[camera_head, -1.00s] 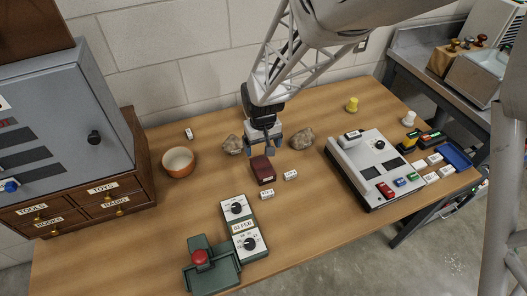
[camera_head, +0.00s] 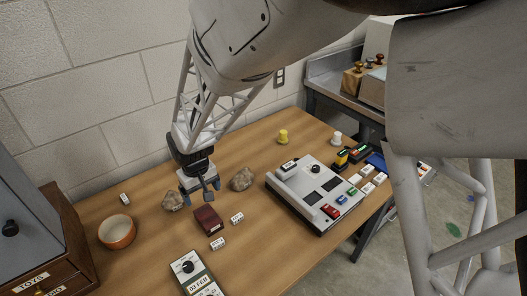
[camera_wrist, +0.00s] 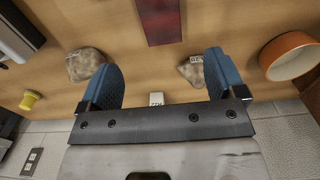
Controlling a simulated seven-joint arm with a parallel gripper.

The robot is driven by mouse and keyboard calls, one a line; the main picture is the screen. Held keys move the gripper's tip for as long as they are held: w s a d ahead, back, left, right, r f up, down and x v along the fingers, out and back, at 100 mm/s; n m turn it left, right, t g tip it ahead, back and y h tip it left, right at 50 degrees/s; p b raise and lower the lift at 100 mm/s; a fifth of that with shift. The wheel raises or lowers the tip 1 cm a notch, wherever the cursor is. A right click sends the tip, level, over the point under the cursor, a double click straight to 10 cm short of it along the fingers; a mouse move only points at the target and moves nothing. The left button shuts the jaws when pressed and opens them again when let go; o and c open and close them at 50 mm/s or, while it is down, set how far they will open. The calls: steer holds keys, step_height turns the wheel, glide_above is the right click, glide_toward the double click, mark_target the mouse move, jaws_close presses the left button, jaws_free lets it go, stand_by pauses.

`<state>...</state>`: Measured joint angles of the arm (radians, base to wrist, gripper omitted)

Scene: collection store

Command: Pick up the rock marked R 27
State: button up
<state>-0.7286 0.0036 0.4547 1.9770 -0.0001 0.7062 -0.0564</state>
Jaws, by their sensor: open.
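Two rough tan rocks lie on the wooden table. The left rock (camera_head: 172,201) is just left of my gripper (camera_head: 198,190) in the head view; the right rock (camera_head: 242,179) is a little farther off on the other side. In the wrist view the bowl-side rock (camera_wrist: 192,72) carries a white label, too small to read surely, and is partly hidden by a finger. The other rock (camera_wrist: 85,64) is outside the opposite finger, with no readable mark. My gripper (camera_wrist: 166,68) is open and empty, pointing down above the table between the rocks.
A dark red box (camera_head: 208,220) lies in front of my gripper, with white tags (camera_head: 237,218) near it. An orange bowl (camera_head: 117,231) stands at left. A grey console (camera_head: 318,190) stands at right. A white tag (camera_wrist: 156,98) shows between the fingers.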

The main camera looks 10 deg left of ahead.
steer(key=s+d+r+m, duration=0.1)
steer(key=d+r, duration=0.4)
steer(key=d, duration=0.3)
steer(key=d+r+m+t, duration=0.1)
steer(key=d+r+m, duration=0.1)
steer(key=d+r, duration=0.45)
steer(key=s+d+r+m, duration=0.1)
steer(key=d+r, duration=0.2)
steer(key=d, duration=0.6)
steer(key=s+d+r+m, duration=0.2)
steer(key=s+d+r, duration=0.1)
steer(key=s+d, duration=0.5)
steer(key=s+d+r+m+t, duration=0.1)
steer(key=s+d+r+m, duration=0.2)
steer(key=s+d, duration=0.5)
steer(key=d+r, duration=0.1)
steer(key=d, duration=0.2)
steer(key=shift+d+t, duration=0.15)
steer(key=shift+t, duration=0.15)
steer(key=shift+o, duration=0.2)
steer(key=shift+w+r, duration=0.1)
steer(key=shift+w, duration=0.05)
